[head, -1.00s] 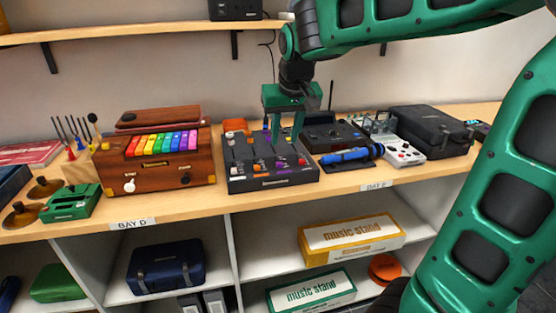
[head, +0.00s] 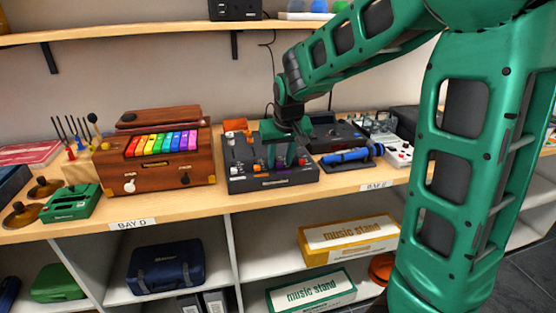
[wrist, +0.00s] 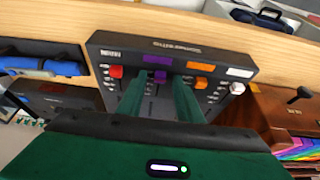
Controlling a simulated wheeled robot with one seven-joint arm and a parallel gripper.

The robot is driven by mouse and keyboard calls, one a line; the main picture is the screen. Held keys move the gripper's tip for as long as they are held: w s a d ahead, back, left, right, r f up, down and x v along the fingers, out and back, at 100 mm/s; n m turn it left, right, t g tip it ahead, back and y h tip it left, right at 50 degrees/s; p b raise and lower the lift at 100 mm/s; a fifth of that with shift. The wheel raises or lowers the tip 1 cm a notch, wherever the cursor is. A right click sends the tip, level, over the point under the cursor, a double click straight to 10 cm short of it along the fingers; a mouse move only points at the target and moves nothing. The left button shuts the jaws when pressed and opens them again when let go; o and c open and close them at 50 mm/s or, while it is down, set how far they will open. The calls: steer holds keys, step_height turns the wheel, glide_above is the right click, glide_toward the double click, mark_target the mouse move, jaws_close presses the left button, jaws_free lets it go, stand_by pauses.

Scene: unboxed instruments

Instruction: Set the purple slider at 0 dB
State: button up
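The mixer (head: 270,184) is a dark box with coloured sliders on the shelf top, and it also shows in the wrist view (wrist: 205,58). In the wrist view the small purple slider cap (wrist: 160,77) stands near the panel edge that has the coloured blocks, close to the purple block (wrist: 142,67). My gripper (wrist: 160,88) is over the panel, its two green fingers apart with the purple cap seen between their tips. I cannot tell whether either finger touches it. In the head view my gripper (head: 282,160) hides much of the panel. The dB marks are too small to read.
On the mixer, a red cap (wrist: 116,72), an orange cap (wrist: 200,83) and a white cap (wrist: 237,88) stand near the purple one. A blue cylinder (head: 346,155) lies right of the mixer, and a wooden instrument with rainbow keys (head: 160,160) stands left.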

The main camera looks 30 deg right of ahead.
mark_target(277, 151)
jaws_close()
steer(key=shift+w+d, duration=0.25)
steer(key=shift+w, duration=0.9)
steer(key=shift+w+d, duration=0.2)
steer(key=shift+w, duration=0.9)
steer(key=shift+r, duration=0.1)
jaws_free()
steer(key=d+v, duration=0.1)
steer(key=v, duration=0.9)
steer(key=shift+a+r, duration=0.3)
steer(key=shift+a, duration=0.15)
steer(key=shift+s, duration=0.15)
